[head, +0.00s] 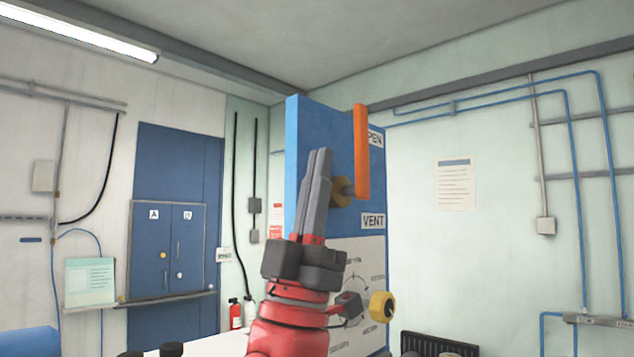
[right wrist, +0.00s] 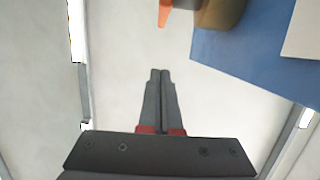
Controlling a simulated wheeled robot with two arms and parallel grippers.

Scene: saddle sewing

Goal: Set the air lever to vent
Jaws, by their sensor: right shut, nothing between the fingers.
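The orange air lever (head: 361,150) stands upright on a brass hub (head: 341,192) on the blue panel (head: 300,125). Its free end points up beside the OPEN label (head: 376,139), partly covering it. The VENT label (head: 373,221) is below the hub. My right gripper (head: 320,153) is shut and empty, fingers pointing up, in front of the panel and left of the lever in the head view. In the right wrist view the shut fingertips (right wrist: 160,73) are apart from the lever's orange end (right wrist: 165,14) and the hub (right wrist: 222,12). My left gripper is out of view.
A white dial plate (head: 365,290) is below the VENT label, with a yellow-and-black knob (head: 382,306) near my right wrist. A blue cabinet (head: 168,245) and a fire extinguisher (head: 235,314) are at the left. Blue pipes (head: 575,150) run along the right wall.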

